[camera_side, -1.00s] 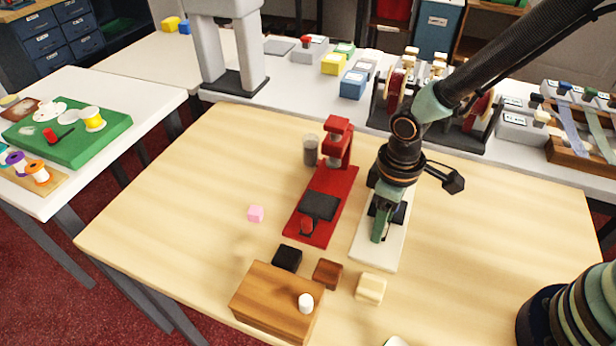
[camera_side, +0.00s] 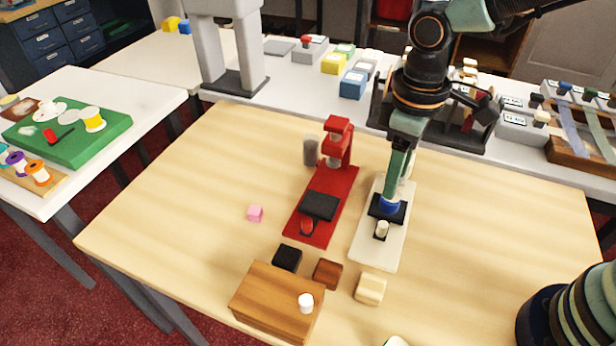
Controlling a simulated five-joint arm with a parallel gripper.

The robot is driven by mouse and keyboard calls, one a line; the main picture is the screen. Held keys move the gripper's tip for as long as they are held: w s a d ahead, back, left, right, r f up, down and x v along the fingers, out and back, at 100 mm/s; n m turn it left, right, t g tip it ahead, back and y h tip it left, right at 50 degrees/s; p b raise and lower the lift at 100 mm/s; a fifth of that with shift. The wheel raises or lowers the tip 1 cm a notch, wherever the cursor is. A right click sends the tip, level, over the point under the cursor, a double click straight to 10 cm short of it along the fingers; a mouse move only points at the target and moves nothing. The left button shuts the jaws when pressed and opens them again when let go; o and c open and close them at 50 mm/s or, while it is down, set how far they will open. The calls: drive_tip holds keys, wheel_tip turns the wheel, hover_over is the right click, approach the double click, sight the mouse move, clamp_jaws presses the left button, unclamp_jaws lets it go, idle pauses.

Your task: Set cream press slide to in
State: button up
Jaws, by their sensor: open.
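The cream press (camera_side: 374,247) stands right of centre on the wooden table, with a pale flat base. Its black slide plate (camera_side: 402,214) sits along the base, with a blue round piece (camera_side: 390,205) on it. A cream knob (camera_side: 382,230) stands at the slide's front end. My gripper (camera_side: 393,188) points down above the rear part of the press, behind the knob, and is open. It hides much of the press's upright and head. I cannot tell whether the fingers touch the blue piece.
A red press (camera_side: 320,230) stands just left, with its own black plate. A grey cylinder (camera_side: 310,150) is behind it.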

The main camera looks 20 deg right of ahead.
sight(383, 224)
idle(0.3)
wheel_tip(383, 224, down, 13)
drive_tip(key=n, duration=1.4)
drive_tip(key=shift+r, duration=0.2)
clamp_jaws()
idle(1.1)
